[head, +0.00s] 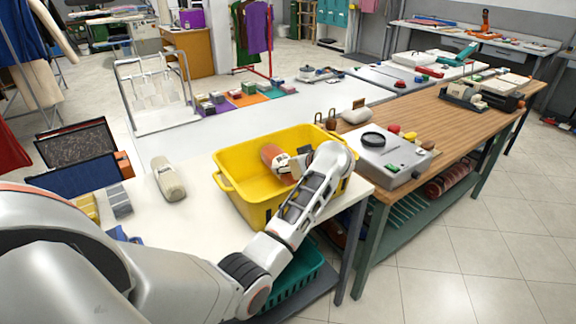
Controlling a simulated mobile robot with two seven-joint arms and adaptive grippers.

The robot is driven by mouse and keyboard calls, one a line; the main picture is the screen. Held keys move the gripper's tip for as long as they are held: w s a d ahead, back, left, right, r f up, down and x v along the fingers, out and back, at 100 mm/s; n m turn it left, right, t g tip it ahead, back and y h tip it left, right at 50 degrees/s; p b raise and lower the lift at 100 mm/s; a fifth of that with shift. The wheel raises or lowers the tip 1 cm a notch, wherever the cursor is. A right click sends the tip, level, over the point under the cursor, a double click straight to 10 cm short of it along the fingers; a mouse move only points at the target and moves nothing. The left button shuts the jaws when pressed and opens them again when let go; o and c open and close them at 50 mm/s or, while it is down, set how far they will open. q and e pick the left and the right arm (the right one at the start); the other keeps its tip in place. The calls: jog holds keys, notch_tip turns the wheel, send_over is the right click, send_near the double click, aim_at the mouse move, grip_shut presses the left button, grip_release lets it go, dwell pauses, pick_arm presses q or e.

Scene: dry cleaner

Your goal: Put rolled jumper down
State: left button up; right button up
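A rolled orange-brown jumper (272,157) is inside the yellow basket (237,205) on the white table, tilted. My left arm reaches over the basket's near right rim, and its gripper (289,165) is at the right side of the roll. The fingers appear shut on it, though they are partly hidden by the roll and the wrist. I cannot tell whether the roll touches the basket floor. My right gripper is not in view.
A grey device (391,158) and a wooden counter (430,118) stand to the right. A teal crate (297,281) is below the table. A white wire rack (155,92) stands behind.

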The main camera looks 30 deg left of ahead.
pick_arm(q)
jog(key=shift+f, duration=0.2)
jog(key=o, duration=1.4)
jog(key=shift+f, duration=0.1)
